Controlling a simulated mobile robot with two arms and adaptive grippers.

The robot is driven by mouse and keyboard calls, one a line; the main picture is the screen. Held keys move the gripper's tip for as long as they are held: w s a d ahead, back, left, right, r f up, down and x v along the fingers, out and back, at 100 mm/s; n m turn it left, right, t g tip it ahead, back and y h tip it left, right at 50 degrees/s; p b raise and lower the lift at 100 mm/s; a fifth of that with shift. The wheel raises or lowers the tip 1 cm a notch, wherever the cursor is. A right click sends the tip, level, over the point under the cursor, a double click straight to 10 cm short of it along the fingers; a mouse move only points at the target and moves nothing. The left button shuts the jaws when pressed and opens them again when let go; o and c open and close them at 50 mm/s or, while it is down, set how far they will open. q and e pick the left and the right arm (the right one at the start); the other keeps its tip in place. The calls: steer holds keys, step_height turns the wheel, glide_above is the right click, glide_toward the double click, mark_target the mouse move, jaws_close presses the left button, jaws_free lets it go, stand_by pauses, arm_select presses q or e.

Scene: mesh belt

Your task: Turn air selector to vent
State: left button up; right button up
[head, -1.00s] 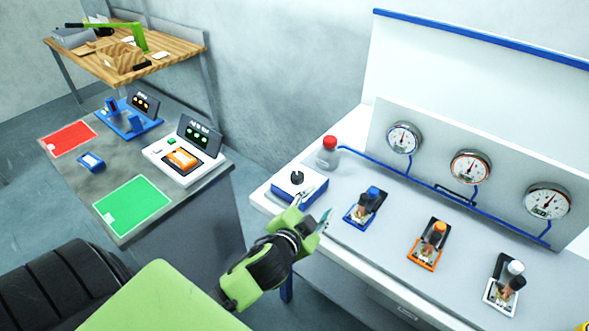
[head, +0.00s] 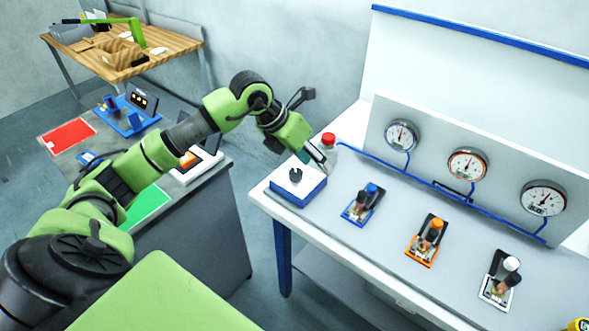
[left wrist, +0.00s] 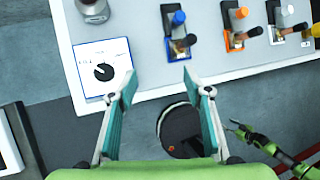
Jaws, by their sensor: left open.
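The air selector is a white-topped blue box (head: 299,186) with a black round knob (head: 295,175), at the left end of the white bench. In the left wrist view its white face (left wrist: 88,56) and knob (left wrist: 104,72) lie up and left of my fingers; the face's labels are too small to read. My left gripper (head: 320,160) is open and empty, above and just behind the box in the head view; its fingers (left wrist: 158,84) are apart from the knob. My right gripper (left wrist: 238,129) shows small in the left wrist view; its jaws are unclear.
Blue (head: 363,203), orange (head: 427,240) and white (head: 499,280) valve units stand to the right. Three gauges (head: 401,135) and a blue pipe run along the back panel.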

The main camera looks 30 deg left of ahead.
mark_target(295, 172)
arm_select(q)
steer(key=s+a+r+n+y, duration=0.1)
steer(key=a+y, duration=0.2)
steer(key=a, duration=0.6)
steer(key=shift+g, duration=0.4)
steer(key=p+x, duration=0.5)
steer(key=x, duration=0.7)
steer(key=shift+w+a+f, duration=0.1)
steer(key=shift+w, duration=0.1)
steer(key=shift+w+f, duration=0.2)
steer(key=shift+f, duration=0.4)
steer(key=c, duration=1.1)
